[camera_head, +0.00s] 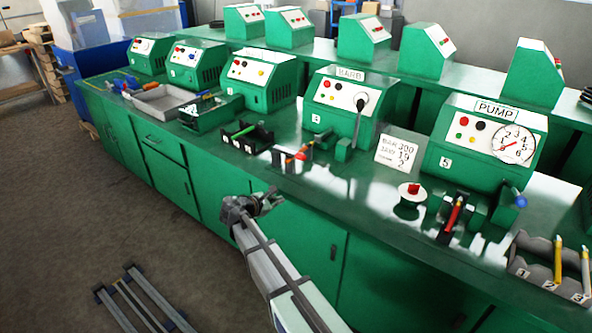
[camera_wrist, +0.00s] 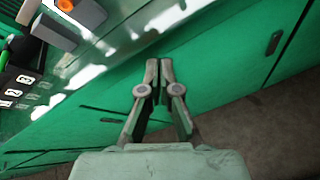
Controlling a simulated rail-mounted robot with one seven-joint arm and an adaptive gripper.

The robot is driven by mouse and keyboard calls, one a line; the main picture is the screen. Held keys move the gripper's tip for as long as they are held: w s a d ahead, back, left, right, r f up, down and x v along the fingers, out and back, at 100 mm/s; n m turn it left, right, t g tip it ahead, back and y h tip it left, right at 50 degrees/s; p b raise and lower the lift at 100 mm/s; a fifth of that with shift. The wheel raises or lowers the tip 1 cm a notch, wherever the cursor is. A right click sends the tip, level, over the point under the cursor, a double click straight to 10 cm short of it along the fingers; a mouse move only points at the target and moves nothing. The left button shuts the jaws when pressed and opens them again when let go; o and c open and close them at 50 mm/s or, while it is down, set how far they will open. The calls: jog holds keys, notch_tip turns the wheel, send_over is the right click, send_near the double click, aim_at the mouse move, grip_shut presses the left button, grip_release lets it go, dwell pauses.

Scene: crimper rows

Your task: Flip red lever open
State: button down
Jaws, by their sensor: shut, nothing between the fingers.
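A red lever (camera_head: 453,215) lies on a dark fixture in front of the PUMP machine (camera_head: 490,138) at the right. Another red-orange handle (camera_head: 300,155) sits on a small dark stand in front of the BARB machine (camera_head: 345,100). My gripper (camera_head: 276,197) is in front of the bench, below the edge of its top, nearer the red-orange handle and well left of the red lever. In the wrist view my gripper (camera_wrist: 166,64) is shut and empty, against the green cabinet front. An orange round part (camera_wrist: 65,4) shows at the top left there, apart from the fingers.
The green bench (camera_head: 345,195) carries a row of machines, a grey tray (camera_head: 160,103), a black rack (camera_head: 246,137), a spool (camera_head: 409,203) and a numbered holder (camera_head: 550,270). A metal frame (camera_head: 140,303) lies on the floor. The floor at left is largely clear.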

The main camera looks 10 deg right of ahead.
aim_at(289, 152)
jog(key=w+r+n+t+h, duration=0.1)
jog(key=w+r+n, duration=0.2)
jog(key=r+n, duration=0.2)
jog(key=shift+d+n+t+h, duration=0.3)
jog(key=shift+n+h, duration=0.1)
jog(key=shift+n, duration=0.6)
jog(key=shift+w+r, duration=0.1)
jog(key=p+x, duration=0.2)
jog(key=x, duration=0.8)
jog(key=shift+w, duration=0.15)
jog(key=shift+w+d+r+p, duration=0.15)
jog(key=shift+r+p, duration=0.15)
jog(key=shift+r, duration=0.3)
jog(key=shift+w+d+r+p, duration=0.15)
jog(key=shift+r+p, duration=0.1)
jog(key=shift+r, duration=0.35)
jog(key=shift+w+d+r, duration=0.25)
jog(key=shift+r, duration=0.3)
